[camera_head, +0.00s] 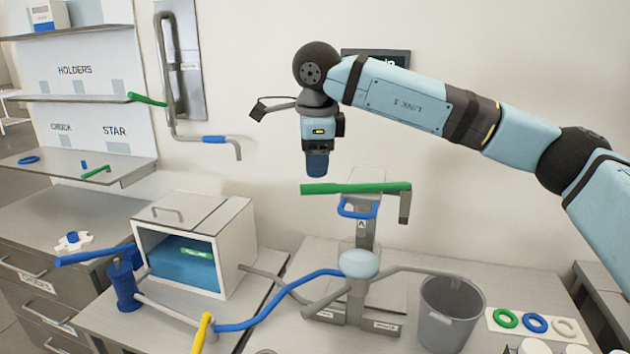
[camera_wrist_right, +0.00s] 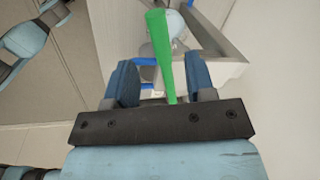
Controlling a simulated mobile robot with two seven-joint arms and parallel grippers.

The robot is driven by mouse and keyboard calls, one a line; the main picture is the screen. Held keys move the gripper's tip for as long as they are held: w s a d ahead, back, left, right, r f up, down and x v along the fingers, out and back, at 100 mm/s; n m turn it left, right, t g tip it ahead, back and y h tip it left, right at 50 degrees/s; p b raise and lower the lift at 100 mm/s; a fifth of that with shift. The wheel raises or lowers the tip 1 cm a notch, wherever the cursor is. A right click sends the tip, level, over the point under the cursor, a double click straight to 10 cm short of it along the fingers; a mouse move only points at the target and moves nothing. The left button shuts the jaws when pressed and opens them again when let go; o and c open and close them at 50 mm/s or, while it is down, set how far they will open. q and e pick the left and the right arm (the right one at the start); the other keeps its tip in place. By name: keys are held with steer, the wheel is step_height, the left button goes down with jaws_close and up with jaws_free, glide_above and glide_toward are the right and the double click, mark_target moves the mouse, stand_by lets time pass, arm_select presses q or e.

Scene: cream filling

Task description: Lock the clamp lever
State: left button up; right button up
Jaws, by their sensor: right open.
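A long green lever (camera_head: 355,188) lies nearly level across the top of the filling stand (camera_head: 365,235), with a grey arm hanging down at its right end. A blue loop handle (camera_head: 358,209) sits just below it. My right gripper (camera_head: 317,172) points down just above the lever's left part. In the right wrist view the two blue fingers (camera_wrist_right: 160,70) stand apart, and the green lever (camera_wrist_right: 160,45) shows in the gap between them. I cannot tell whether they touch it. My left gripper is not in view.
A rounded pale blue part (camera_head: 359,264) sits lower on the stand among bent pipes. A grey bucket (camera_head: 448,310) and coloured rings (camera_head: 535,323) are at right. A white box (camera_head: 195,240) stands at left, near a blue-handled post (camera_head: 123,285). The wall is behind.

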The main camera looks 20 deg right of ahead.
mark_target(315, 185)
steer(key=shift+w+d+f, duration=0.1)
steer(key=shift+w+f, duration=0.05)
steer(key=shift+f, duration=0.75)
steer(key=shift+w+a+f, duration=0.1)
steer(key=shift+w+f, duration=0.1)
steer(key=shift+f, duration=0.75)
steer(key=shift+w+d+f, duration=0.1)
steer(key=shift+w+f, duration=0.05)
steer(key=shift+f, duration=0.75)
jaws_close()
